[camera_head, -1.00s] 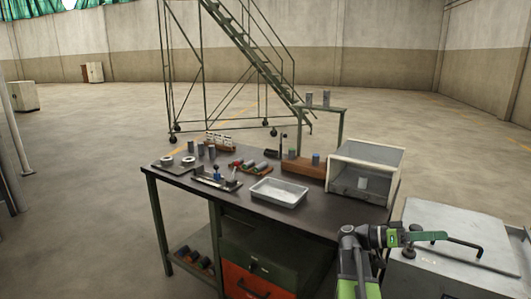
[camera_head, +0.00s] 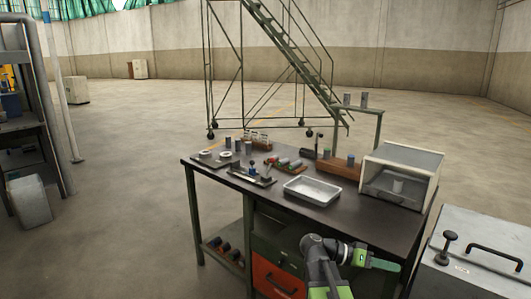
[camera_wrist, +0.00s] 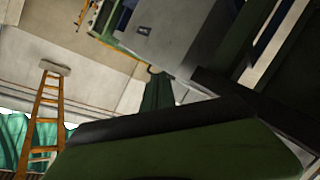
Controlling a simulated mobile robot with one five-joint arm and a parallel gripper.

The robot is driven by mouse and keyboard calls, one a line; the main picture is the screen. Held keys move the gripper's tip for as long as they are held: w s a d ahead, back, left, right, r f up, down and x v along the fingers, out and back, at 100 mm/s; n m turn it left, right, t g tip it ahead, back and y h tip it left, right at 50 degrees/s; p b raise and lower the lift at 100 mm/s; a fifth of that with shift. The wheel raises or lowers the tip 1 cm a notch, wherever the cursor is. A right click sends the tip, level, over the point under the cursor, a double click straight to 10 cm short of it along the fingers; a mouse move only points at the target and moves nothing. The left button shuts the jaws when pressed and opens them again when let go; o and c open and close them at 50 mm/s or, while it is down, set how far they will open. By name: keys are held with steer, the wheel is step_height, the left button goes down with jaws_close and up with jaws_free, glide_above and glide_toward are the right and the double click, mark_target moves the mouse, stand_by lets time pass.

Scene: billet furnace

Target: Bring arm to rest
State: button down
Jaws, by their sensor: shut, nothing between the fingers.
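My gripper (camera_head: 385,265) is at the lower right of the head view, at the end of my grey and green arm. It is shut and empty, its green fingers pointing right. It appears in front of the workbench's near right part, left of the grey lidded box; the exact gap to either cannot be told. In the wrist view the green fingers (camera_wrist: 175,150) fill the lower part, close together, with nothing held.
The dark workbench (camera_head: 255,198) carries a metal tray (camera_head: 312,191), small cylinders and a white open-fronted case (camera_head: 403,158). A grey lidded box (camera_head: 470,262) with a black handle stands right. A shelf rack (camera_head: 38,120) stands left.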

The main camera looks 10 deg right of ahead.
steer(key=w+a+f+n+t+y, duration=0.15)
steer(key=a+f+n+y, duration=0.35)
steer(key=a, duration=0.6)
steer(key=w+a+f+n+t+y, duration=0.1)
steer(key=a+f+n+t+y, duration=0.1)
steer(key=a+f+n+y, duration=0.45)
steer(key=w+a+f+n+t+y, duration=0.1)
steer(key=a+f+n+t+y, duration=0.15)
steer(key=a+f, duration=0.8)
steer(key=a+r+g+p, duration=0.1)
steer(key=a+r+p, duration=0.2)
steer(key=r+p, duration=1.4)
step_height(320, 180, up, 4)
steer(key=shift+a+f+m, duration=0.1)
steer(key=shift+a+m, duration=0.05)
steer(key=shift+m, duration=0.25)
steer(key=shift+f, duration=0.1)
